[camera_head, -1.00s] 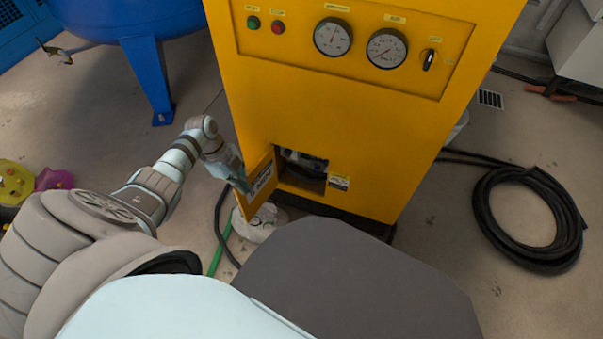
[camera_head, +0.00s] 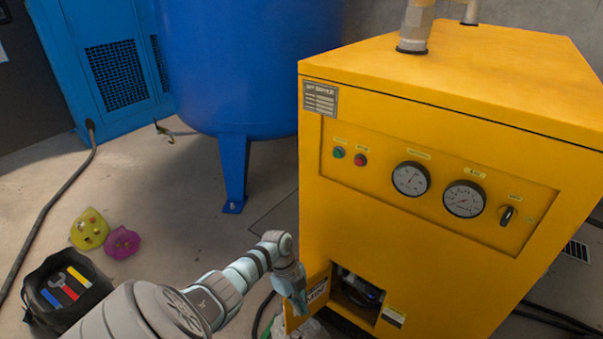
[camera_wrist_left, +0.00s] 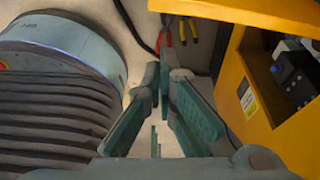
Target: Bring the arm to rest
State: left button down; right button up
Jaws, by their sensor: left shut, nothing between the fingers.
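My left arm comes in from the lower left in the head view. Its gripper (camera_head: 296,302) points down beside the small open door (camera_head: 318,288) of the yellow dryer cabinet (camera_head: 340,230). I cannot tell whether it touches the door. In the left wrist view the green fingers (camera_wrist_left: 162,85) are shut with nothing between them. The cabinet's open compartment (camera_wrist_left: 291,72) shows at the right there, with dark parts inside. The compartment also shows in the head view (camera_head: 357,291). My right gripper is not in view.
A blue tank (camera_head: 235,60) stands on legs behind my arm. A black tool bag (camera_head: 66,288) and yellow (camera_head: 89,230) and purple (camera_head: 122,242) items are on the floor at left.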

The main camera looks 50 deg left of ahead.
pick_arm(q)
jog(key=p+v, duration=0.4)
jog(key=v, duration=0.6)
jog(key=shift+w+d, duration=0.15)
jog(key=shift+d, duration=0.25)
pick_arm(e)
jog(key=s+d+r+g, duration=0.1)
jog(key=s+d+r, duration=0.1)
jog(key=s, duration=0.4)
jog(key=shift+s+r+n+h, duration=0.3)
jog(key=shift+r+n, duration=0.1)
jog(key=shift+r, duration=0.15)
pick_arm(q)
jog(key=shift+r, duration=0.1)
